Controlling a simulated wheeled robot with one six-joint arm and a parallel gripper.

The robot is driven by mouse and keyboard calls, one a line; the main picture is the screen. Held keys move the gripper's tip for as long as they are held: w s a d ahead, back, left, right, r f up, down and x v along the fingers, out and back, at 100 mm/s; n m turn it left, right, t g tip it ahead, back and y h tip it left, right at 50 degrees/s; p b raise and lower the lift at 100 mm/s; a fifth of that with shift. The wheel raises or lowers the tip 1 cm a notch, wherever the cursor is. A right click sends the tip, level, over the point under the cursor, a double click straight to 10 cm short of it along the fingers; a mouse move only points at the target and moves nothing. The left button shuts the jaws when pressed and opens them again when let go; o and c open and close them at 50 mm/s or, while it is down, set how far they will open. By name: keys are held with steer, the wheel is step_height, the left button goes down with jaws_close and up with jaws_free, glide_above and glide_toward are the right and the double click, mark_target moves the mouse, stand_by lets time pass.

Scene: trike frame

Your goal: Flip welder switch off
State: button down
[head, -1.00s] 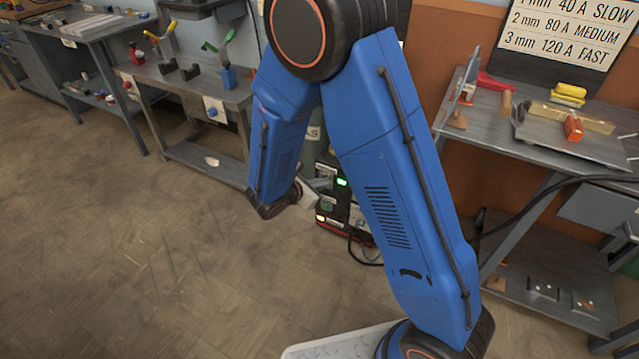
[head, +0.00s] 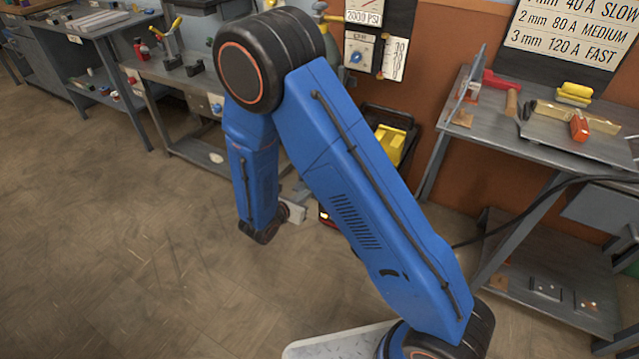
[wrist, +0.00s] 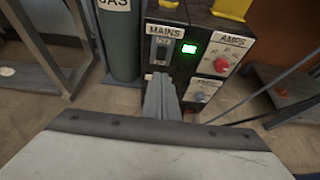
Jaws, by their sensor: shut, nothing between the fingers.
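The welder (wrist: 205,22) stands ahead in the wrist view, with a dark front panel. Its switch (wrist: 161,52) sits under the MAINS label (wrist: 166,30); its lever position is too small to tell. A green light (wrist: 196,44) glows to the right of the switch. My gripper (wrist: 158,77) is shut and empty, its tips just below the switch in the picture; I cannot tell whether they touch the panel. In the head view my arm hides most of the welder, leaving its yellow top (head: 391,143) visible.
A red knob (wrist: 221,65) under AMPS and a lower knob (wrist: 198,97) sit right of the gripper. A green gas cylinder (wrist: 119,45) stands close on the left. A steel bench (head: 560,150) is at right; the floor (head: 110,250) at left is clear.

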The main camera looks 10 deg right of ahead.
steer(key=r+x, duration=0.2)
steer(key=x, duration=1.1)
steer(key=shift+w+d, duration=0.3)
steer(key=shift+w, duration=0.15)
steer(key=shift+f, duration=0.1)
steer(key=shift+w+d, duration=0.25)
steer(key=shift+w, duration=0.05)
steer(key=shift+r, duration=0.25)
steer(key=shift+r, duration=0.7)
